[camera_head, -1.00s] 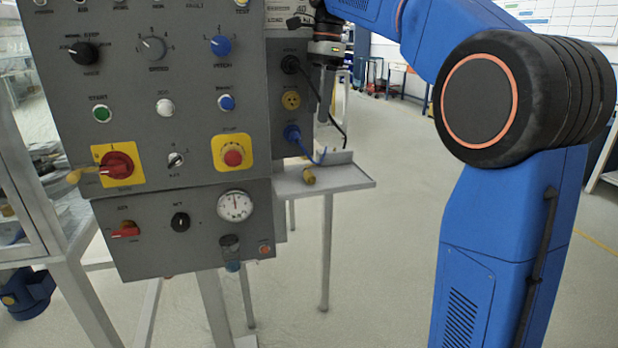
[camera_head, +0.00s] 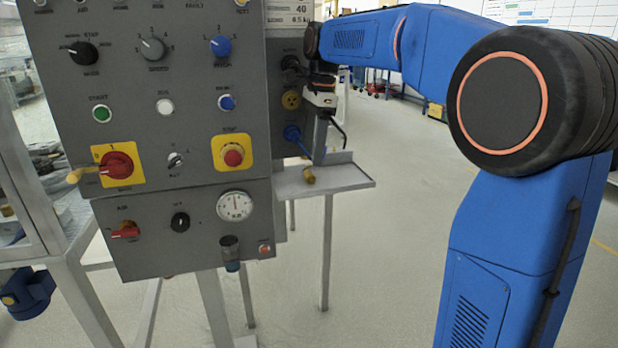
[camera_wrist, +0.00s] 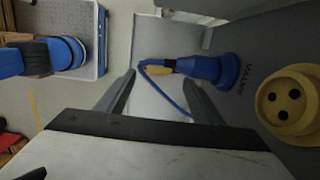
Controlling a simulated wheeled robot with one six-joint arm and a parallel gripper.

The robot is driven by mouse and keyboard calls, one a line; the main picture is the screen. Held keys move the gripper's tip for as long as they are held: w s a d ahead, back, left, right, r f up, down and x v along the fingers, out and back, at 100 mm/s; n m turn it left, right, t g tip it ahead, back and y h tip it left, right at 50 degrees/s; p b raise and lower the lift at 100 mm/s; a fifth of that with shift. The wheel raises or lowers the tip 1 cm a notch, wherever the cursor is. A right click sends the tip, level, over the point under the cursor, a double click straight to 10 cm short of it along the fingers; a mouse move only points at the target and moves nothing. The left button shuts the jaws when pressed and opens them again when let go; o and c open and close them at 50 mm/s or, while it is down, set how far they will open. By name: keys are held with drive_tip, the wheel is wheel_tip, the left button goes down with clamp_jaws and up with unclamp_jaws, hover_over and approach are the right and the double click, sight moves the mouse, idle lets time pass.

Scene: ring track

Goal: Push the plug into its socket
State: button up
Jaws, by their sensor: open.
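A yellow plug (camera_head: 309,176) lies on the small grey shelf (camera_head: 345,178) at the panel's right side. In the wrist view the plug (camera_wrist: 157,67) shows beyond my fingertips, partly behind a blue cable. A round yellow socket (camera_head: 291,99) is on the panel's side face; in the wrist view its holes face out and are empty (camera_wrist: 288,100). My gripper (camera_head: 320,158) points down above the shelf, close to the side face. In the wrist view my gripper (camera_wrist: 159,78) is open, with nothing visibly held between its fingers.
A black connector (camera_head: 290,63) is above. Floor right of the shelf is clear.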

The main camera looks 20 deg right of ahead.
sight(309, 171)
drive_tip(key=shift+f, duration=0.1)
drive_tip(key=shift+a+f, duration=0.25)
drive_tip(key=shift+f, duration=1)
drive_tip(key=shift+a+f, duration=0.2)
drive_tip(key=shift+f, duration=1.05)
drive_tip(key=c, duration=1.2)
drive_tip(key=shift+r, duration=0.85)
drive_tip(key=s, duration=1.8)
